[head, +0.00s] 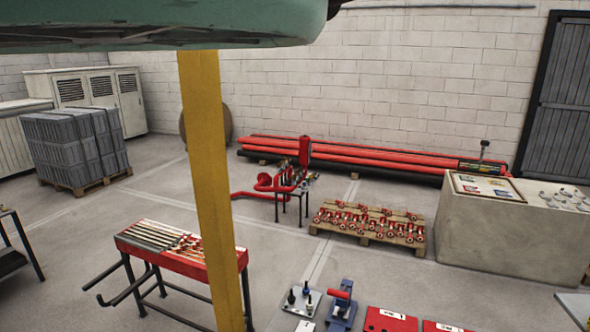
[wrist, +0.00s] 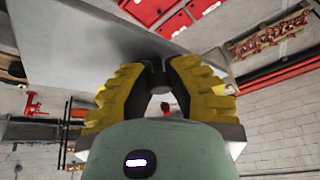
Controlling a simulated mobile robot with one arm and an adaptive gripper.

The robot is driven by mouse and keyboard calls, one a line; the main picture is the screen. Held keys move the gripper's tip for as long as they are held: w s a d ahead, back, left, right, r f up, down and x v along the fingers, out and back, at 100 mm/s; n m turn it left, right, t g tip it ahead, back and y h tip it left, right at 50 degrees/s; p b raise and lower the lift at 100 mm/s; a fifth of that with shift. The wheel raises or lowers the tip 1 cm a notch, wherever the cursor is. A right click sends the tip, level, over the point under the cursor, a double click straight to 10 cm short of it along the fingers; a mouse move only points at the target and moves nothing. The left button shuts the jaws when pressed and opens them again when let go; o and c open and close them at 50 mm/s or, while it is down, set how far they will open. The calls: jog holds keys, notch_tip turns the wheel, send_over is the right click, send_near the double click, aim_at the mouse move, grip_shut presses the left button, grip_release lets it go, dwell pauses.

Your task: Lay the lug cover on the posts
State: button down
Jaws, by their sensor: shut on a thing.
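In the wrist view my gripper (wrist: 160,72) has its yellow fingers with dark pads closed in on a small dark grey knob-like piece (wrist: 161,84). Most of that piece is hidden by the fingers. A broad flat grey surface (wrist: 75,45) lies beyond the fingertips; I cannot tell whether it is the lug cover or a bench top. In the head view a light plate with several short dark posts (head: 301,300) stands at the bottom middle; I cannot tell whether these are the task's posts. My gripper is outside the head view.
A blue fixture with a red handle (head: 341,304) and red cases (head: 390,320) are beside the post plate. A red-topped stand (head: 178,250) is at left, a pallet of red valves (head: 370,223) behind, a concrete block (head: 480,232) at right. Open floor lies between.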

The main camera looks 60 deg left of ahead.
notch_tip(320, 180, up, 11)
jog(key=s+p, duration=0.1)
jog(key=p, duration=0.8)
jog(key=shift+s, duration=0.2)
